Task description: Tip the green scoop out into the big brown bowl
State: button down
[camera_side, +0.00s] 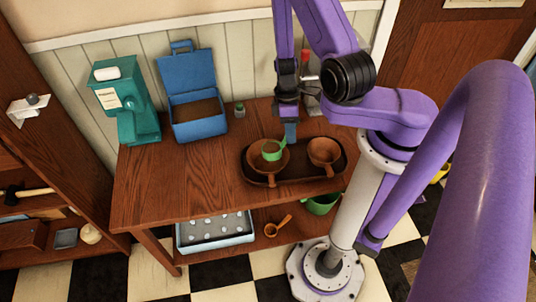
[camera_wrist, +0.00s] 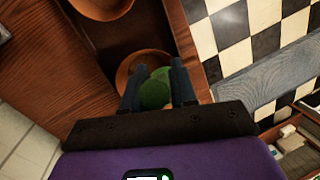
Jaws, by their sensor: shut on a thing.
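The green scoop (camera_side: 271,151) is over the left brown bowl on the table, with brown contents visible inside it. My gripper (camera_side: 290,138) is shut on the scoop's handle and points down above the tray. In the wrist view the green scoop (camera_wrist: 156,92) shows between the two fingers, with the rim of a brown bowl (camera_wrist: 128,72) beyond it. The left brown bowl (camera_side: 267,166) and the right brown bowl (camera_side: 324,154) stand side by side; I cannot tell for certain which is bigger. The scoop looks about level; the gap between it and the bowl is unclear.
Both bowls stand on a dark oval tray (camera_side: 300,181). A blue open bin (camera_side: 199,130), a teal dispenser (camera_side: 140,125) and a small jar (camera_side: 239,110) stand at the back left. The table's left front (camera_side: 180,190) is clear.

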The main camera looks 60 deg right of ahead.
jog(key=shift+w+d+r+g+y, duration=0.25)
jog(key=shift+w+d+g+y, duration=0.1)
jog(key=shift+w+g, duration=0.25)
jog(key=shift+w+d+r+g+y, duration=0.25)
jog(key=shift+w+d+g+y, duration=0.1)
jog(key=shift+g, duration=0.35)
dwell(2.7)
jog(key=shift+w+d+r+g+y, duration=0.1)
jog(key=shift+w+d+g+y, duration=0.25)
jog(key=shift+w+g, duration=0.3)
jog(key=shift+w+d+r+g+y, duration=0.1)
jog(key=shift+w+d+g+y, duration=0.1)
jog(key=shift+w+g+y, duration=0.45)
dwell(2.7)
